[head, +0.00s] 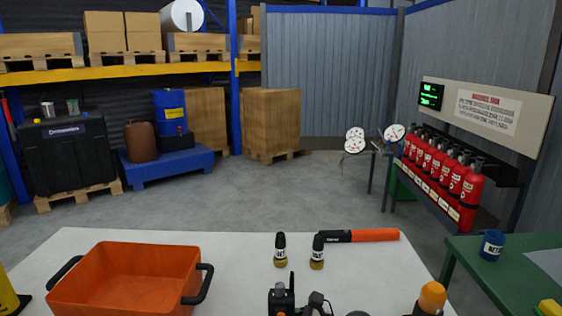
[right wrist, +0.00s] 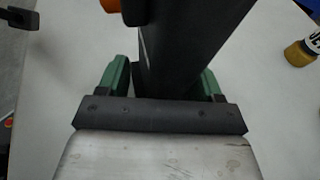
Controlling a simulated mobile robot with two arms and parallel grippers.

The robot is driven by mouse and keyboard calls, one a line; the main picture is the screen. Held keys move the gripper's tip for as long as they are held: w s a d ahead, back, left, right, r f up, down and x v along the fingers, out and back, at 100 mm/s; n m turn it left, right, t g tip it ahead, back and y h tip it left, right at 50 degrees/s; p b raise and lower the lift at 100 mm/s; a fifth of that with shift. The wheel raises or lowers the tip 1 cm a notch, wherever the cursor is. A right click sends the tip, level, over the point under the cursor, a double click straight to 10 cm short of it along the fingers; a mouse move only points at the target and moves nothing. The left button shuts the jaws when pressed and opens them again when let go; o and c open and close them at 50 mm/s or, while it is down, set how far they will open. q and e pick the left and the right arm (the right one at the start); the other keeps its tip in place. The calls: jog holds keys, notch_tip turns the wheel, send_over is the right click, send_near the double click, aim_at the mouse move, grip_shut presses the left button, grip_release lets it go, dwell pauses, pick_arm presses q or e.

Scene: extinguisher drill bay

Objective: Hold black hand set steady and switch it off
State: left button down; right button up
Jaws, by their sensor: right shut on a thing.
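The black hand set (head: 283,299) stands near the front edge of the white table in the head view, its antenna pointing up; its lower part is cut off by the frame. In the right wrist view my right gripper (right wrist: 162,78), with green fingers, is shut on the tall black body of the hand set (right wrist: 185,45). An orange part shows at the top of this view, beside the black body. The hand set's switch cannot be made out. My left gripper cannot be made out in either view.
An orange crate (head: 128,275) stands on the table (head: 225,243) at left. A dark forked part (right wrist: 20,18) shows in the wrist view.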

jog(key=shift+s+f, duration=0.1)
jog(key=shift+f, duration=0.3)
jog(key=o, duration=0.8)
jog(key=shift+o, duration=0.8)
jog(key=shift+r, duration=0.15)
